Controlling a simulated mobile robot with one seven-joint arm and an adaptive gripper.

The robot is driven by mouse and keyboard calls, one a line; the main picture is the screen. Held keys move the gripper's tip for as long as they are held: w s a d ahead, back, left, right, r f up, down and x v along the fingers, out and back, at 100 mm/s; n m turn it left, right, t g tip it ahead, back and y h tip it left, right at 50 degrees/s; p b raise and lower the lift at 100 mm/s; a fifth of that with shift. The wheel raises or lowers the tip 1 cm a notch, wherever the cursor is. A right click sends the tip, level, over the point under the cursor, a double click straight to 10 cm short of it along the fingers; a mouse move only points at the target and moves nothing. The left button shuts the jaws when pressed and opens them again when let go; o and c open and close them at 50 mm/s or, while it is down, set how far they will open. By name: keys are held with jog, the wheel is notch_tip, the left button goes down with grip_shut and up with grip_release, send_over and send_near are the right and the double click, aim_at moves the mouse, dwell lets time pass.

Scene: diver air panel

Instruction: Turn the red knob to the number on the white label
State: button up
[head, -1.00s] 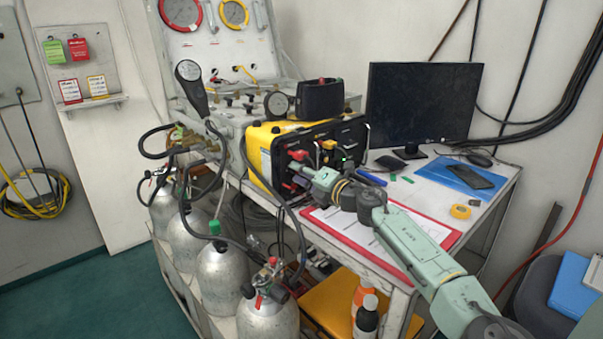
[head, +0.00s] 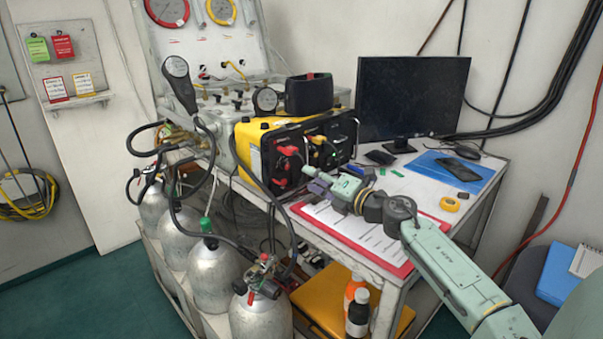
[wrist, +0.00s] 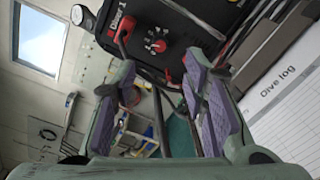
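The red knob (wrist: 158,46) is on the black front panel (wrist: 180,25) in the wrist view, with small white number marks around it. A red "Diver 1" label (wrist: 120,27) is beside it. My gripper (wrist: 158,72) is open and empty, its purple-padded fingers apart, with the knob seen beyond the gap between them. In the head view, my gripper (head: 311,180) is just in front of the yellow-and-black air panel (head: 250,155), at its lower front. I cannot make out the white label with the number in either view.
Red fittings (head: 286,152) stick out from the panel. A red clipboard (head: 372,249) with a dive log lies under my arm. A monitor (head: 413,97) stands behind. Gas cylinders (head: 212,275) stand at the left.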

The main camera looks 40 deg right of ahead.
jog(key=shift+s, duration=1.35)
